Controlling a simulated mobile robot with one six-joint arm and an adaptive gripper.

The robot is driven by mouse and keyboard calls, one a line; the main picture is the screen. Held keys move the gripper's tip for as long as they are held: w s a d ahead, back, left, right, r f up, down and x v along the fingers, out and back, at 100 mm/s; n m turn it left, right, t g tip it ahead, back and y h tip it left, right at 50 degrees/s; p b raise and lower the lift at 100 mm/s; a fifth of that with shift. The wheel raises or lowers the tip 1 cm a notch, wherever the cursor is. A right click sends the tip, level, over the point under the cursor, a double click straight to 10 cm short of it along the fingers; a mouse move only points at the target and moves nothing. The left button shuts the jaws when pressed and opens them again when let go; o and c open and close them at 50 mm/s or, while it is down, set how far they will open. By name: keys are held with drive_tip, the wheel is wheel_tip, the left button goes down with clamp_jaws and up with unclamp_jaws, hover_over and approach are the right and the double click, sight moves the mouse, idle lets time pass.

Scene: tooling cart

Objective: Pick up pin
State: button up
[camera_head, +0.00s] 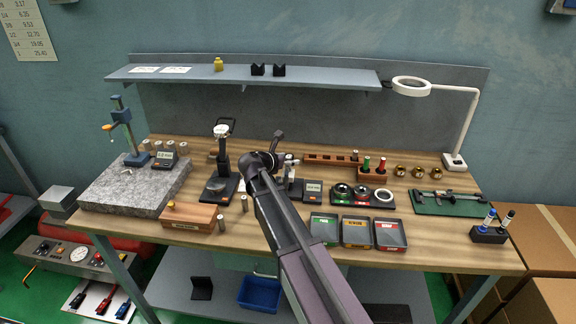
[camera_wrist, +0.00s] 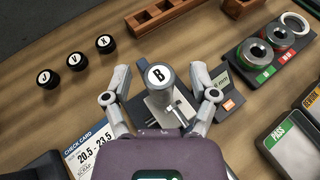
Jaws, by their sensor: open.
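A pin (camera_wrist: 158,78) with a round white top marked B stands upright in the wrist view, with its grey body over a metal gauge fixture (camera_wrist: 160,108). My gripper (camera_wrist: 160,72) is open, with one finger on each side of the pin and a visible gap on both sides. Three more pins with black rims and white tops stand to the left: J (camera_wrist: 47,77), V (camera_wrist: 75,60) and X (camera_wrist: 105,43). In the head view my arm covers most of the gripper and the marked pin.
Ring gauges (camera_wrist: 256,53) and a PASS tray (camera_wrist: 292,138) lie to the right. A wooden rack (camera_wrist: 160,15) is behind. A check card (camera_wrist: 90,150) lies at the lower left. In the head view a granite plate (camera_head: 125,190) is left and a magnifier lamp (camera_head: 470,120) right.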

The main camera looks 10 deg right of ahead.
sight(288, 157)
idle(0.3)
clamp_jaws()
drive_tip(key=shift+r, duration=0.2)
wheel_tip(288, 157, up, 10)
drive_tip(key=p, duration=1)
drive_tip(key=shift+f, duration=0.2)
idle(0.6)
